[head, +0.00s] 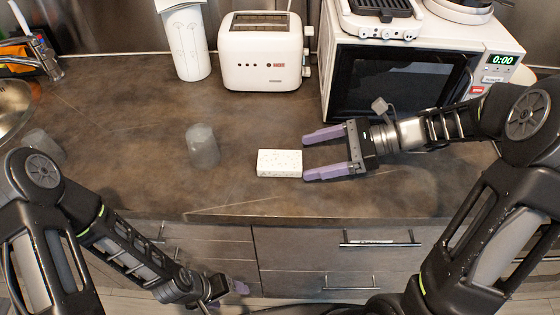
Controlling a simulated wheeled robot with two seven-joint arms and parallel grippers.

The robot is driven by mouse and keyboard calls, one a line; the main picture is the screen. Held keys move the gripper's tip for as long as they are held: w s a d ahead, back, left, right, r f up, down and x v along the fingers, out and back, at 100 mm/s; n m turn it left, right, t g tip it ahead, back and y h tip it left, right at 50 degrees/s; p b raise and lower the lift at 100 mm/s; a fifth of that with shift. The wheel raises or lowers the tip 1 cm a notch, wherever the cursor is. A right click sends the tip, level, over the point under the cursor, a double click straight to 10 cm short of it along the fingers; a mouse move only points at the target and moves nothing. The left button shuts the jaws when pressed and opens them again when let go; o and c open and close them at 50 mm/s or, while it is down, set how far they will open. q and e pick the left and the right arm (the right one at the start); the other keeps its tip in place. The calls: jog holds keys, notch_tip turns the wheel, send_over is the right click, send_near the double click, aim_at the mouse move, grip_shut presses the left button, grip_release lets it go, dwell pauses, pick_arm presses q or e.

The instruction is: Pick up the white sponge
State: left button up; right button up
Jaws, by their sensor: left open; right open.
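The white sponge (279,163) is a small speckled rectangular block lying flat on the brown countertop (130,140), near its front edge. My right gripper (304,157) is open, with its two purple fingers pointing left. The fingertips are at the sponge's right end, one near its upper right corner and one near its lower right corner. Whether they touch it I cannot tell. My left gripper (238,289) is low in front of the drawers, below the counter edge, and only partly visible.
A grey translucent cup (202,146) stands left of the sponge. A white toaster (262,52), a white cylinder (188,44) and a microwave (400,80) stand behind. A sink (14,105) is at the far left. Drawers (345,260) are below the counter. The counter between cup and sink is mostly clear.

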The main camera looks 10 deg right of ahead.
aim_at(295, 160)
jog(key=x, duration=0.5)
jog(key=shift+w+a+p, duration=0.1)
jog(key=shift+p, duration=0.2)
jog(key=shift+c, duration=0.2)
jog(key=c, duration=1.5)
notch_tip(295, 160, up, 10)
jog(key=shift+f+p, duration=0.1)
jog(key=shift+p, duration=0.25)
